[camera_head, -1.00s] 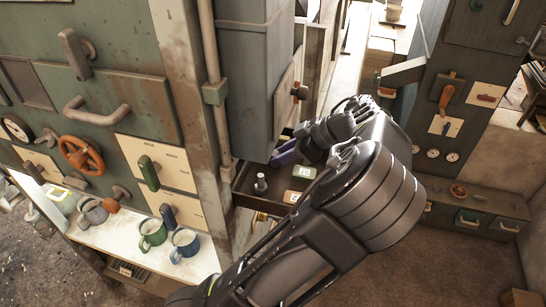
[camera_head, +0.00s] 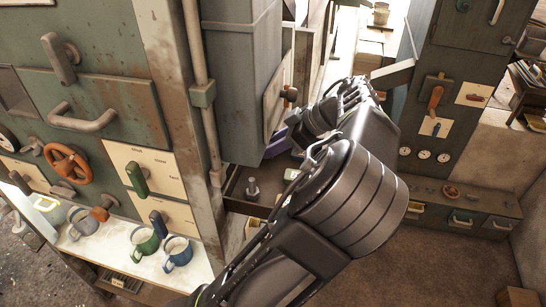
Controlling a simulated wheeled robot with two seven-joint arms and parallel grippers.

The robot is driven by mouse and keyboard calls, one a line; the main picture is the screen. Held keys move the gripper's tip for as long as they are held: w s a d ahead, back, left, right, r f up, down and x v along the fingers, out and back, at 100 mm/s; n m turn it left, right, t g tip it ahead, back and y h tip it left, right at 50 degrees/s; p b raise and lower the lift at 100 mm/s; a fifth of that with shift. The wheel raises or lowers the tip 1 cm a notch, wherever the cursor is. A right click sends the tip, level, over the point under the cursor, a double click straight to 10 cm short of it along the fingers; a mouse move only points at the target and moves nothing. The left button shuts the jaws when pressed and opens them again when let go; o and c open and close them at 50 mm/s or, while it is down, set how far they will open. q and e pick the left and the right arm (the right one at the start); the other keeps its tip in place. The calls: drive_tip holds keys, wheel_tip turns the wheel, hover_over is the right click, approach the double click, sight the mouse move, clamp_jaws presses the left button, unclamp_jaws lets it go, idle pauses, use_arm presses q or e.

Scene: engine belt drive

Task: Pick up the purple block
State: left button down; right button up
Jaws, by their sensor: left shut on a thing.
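The purple block (camera_head: 276,148) shows in part above the back of the open drawer, at the tip of my left gripper (camera_head: 288,136). My left gripper is shut on it. The fingers are mostly hidden behind my own wrist and forearm, and the block's far end is hidden too. The open drawer (camera_head: 243,207) lies below, with a small grey bolt-like piece (camera_head: 252,190) standing in it. My right gripper is not in view.
A tall grey-green cabinet (camera_head: 230,80) stands close to the left of the gripper. A green mug (camera_head: 144,242) and a blue mug (camera_head: 177,252) stand on the white counter (camera_head: 120,262).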

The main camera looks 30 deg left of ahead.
use_arm(q)
drive_tip(key=shift+s+d+r+b, duration=0.2)
drive_tip(key=shift+r+b, duration=0.1)
drive_tip(key=shift+r, duration=0.25)
drive_tip(key=shift+s+d+r+b, duration=0.15)
drive_tip(key=shift+r+b, duration=0.1)
drive_tip(key=shift+r, duration=0.3)
drive_tip(key=s+d+b, duration=0.1)
drive_tip(key=s+d, duration=0.1)
drive_tip(key=s+d+b, duration=0.1)
drive_tip(key=s, duration=0.1)
drive_tip(key=shift+s+d, duration=0.35)
drive_tip(key=s+d+p, duration=0.2)
drive_tip(key=s+d, duration=0.4)
drive_tip(key=s, duration=0.3)
drive_tip(key=shift+d+r, duration=0.15)
drive_tip(key=shift+d, duration=0.1)
